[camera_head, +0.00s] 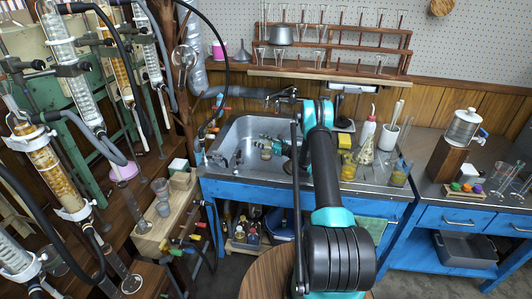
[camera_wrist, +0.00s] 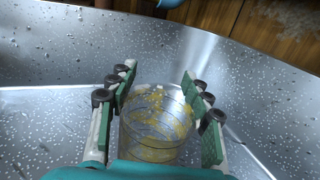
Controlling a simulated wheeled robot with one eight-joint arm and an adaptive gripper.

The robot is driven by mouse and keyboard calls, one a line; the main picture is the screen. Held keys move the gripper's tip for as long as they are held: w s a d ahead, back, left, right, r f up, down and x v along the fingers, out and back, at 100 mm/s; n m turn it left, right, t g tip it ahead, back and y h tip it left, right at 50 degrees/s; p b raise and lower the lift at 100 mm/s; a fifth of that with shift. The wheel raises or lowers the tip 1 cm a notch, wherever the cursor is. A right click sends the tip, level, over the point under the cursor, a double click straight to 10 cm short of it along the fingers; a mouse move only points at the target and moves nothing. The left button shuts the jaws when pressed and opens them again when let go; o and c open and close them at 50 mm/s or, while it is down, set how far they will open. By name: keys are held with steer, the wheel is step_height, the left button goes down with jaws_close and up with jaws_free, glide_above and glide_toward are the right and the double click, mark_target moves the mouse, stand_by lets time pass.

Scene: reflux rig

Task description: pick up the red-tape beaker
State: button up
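A clear glass beaker with yellow residue (camera_wrist: 156,125) stands between the fingers of my gripper (camera_wrist: 160,100) in the wrist view. I see no red tape on it, so I cannot tell if it is the red-tape beaker. The fingers are spread wide, one on each side of the glass. My arm hides the sink's right part.
The metal sink (camera_head: 228,143) surrounds my gripper, its walls close by. On the counter at right stand a yellow-stained beaker (camera_head: 348,172), a conical flask (camera_head: 366,152) and a white wash bottle (camera_head: 368,130). A glassware rack (camera_head: 335,52) hangs behind. Glass columns stand at left.

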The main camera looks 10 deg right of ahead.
jaws_close()
steer(key=shift+r, duration=0.2)
stand_by(0.5)
